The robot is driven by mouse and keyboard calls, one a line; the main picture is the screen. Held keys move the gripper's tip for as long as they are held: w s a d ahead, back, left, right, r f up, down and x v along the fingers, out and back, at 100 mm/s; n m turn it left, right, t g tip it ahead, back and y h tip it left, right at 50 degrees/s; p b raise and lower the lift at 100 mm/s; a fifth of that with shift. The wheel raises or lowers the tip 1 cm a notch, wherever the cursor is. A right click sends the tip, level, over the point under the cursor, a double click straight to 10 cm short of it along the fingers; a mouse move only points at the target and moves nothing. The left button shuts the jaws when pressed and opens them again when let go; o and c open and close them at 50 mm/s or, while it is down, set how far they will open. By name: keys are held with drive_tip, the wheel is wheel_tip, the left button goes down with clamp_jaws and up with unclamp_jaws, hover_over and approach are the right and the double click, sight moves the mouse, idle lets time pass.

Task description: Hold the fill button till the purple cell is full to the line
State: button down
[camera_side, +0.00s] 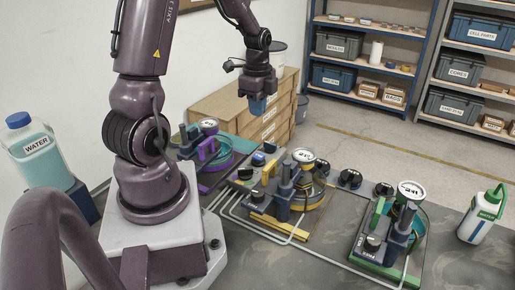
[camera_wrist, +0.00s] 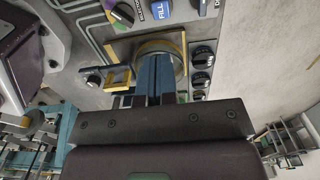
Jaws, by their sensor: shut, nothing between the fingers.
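The purple cell (camera_side: 222,158) stands at the back left of the bench in the side view, with a teal vessel and a round gauge (camera_side: 208,123). Its liquid level and line are too small to read. The blue fill button (camera_side: 258,158) is on a panel between the purple and yellow cells. In the wrist view, the button marked FILL (camera_wrist: 160,9) is at the top edge. My gripper (camera_side: 257,106) hangs in the air above the panel, apart from the button. Its blue fingers (camera_wrist: 155,72) are shut and empty, with the yellow cell behind them in the wrist view.
The yellow cell (camera_side: 312,192) and a green cell (camera_side: 385,262) stand to the right, with upright levers. Black knobs (camera_side: 350,178) sit between them. A water tank (camera_side: 38,150) is at left, and a squeeze bottle (camera_side: 483,215) at right. Thin pipes cross the bench.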

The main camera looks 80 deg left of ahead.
sight(258, 155)
wheel_tip(258, 155, down, 13)
drive_tip(key=shift+r, duration=0.1)
idle(0.5)
drive_tip(key=shift+f, duration=1.3)
wheel_tip(258, 155, up, 15)
drive_tip(key=shift+f, duration=0.15)
drive_tip(key=shift+w, duration=0.1)
idle(0.7)
